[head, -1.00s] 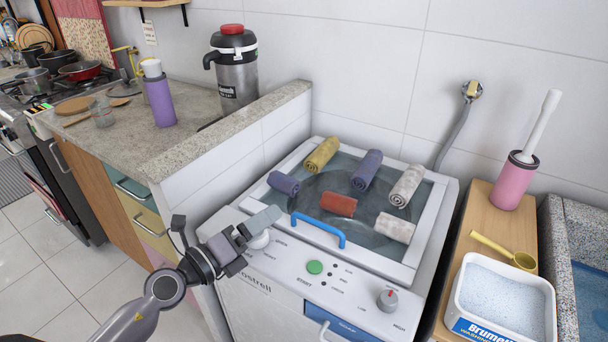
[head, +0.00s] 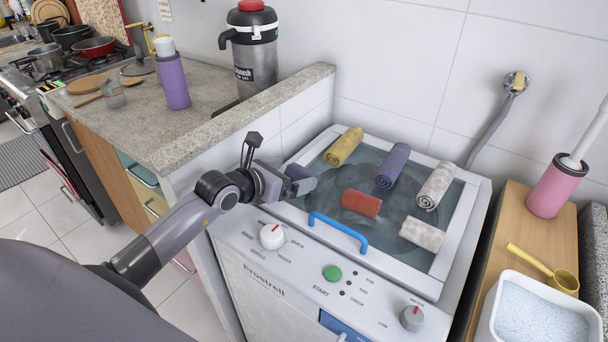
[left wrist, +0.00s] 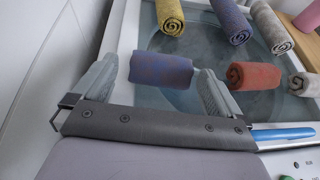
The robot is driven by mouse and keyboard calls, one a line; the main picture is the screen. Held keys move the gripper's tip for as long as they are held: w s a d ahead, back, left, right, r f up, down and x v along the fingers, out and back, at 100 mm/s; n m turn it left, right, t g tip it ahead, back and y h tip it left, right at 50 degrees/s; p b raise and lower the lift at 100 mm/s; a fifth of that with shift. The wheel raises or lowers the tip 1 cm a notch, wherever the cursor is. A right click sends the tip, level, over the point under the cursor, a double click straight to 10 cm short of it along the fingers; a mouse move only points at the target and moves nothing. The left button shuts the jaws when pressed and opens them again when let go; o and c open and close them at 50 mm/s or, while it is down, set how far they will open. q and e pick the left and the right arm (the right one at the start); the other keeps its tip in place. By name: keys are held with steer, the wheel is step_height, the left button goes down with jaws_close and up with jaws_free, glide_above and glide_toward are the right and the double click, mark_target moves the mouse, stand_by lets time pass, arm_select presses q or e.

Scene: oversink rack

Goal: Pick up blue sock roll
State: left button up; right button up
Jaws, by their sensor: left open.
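Two blue-purple sock rolls lie on the washing machine's glass lid. The left one (left wrist: 161,70) lies between the spread fingertips of my left gripper (left wrist: 157,76) in the left wrist view, with a gap at the left finger. In the head view this roll (head: 297,171) is partly hidden by my left gripper (head: 278,172), which is open over the lid's left side. The other blue-purple roll (head: 393,165) lies near the lid's back and also shows in the left wrist view (left wrist: 229,20). My right gripper is not in view.
A yellow roll (head: 344,146), a red-orange roll (head: 361,203) and two pale rolls (head: 435,186) (head: 421,233) lie around the lid. A blue handle (head: 338,231) rises at its front edge. A raised counter wall (head: 240,122) stands close on the left.

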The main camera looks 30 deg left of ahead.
mark_target(297, 174)
arm_select(q)
steer(key=shift+x, duration=2.65)
steer(key=shift+d, duration=0.15)
steer(key=shift+c, duration=0.3)
steer(key=c, duration=0.7)
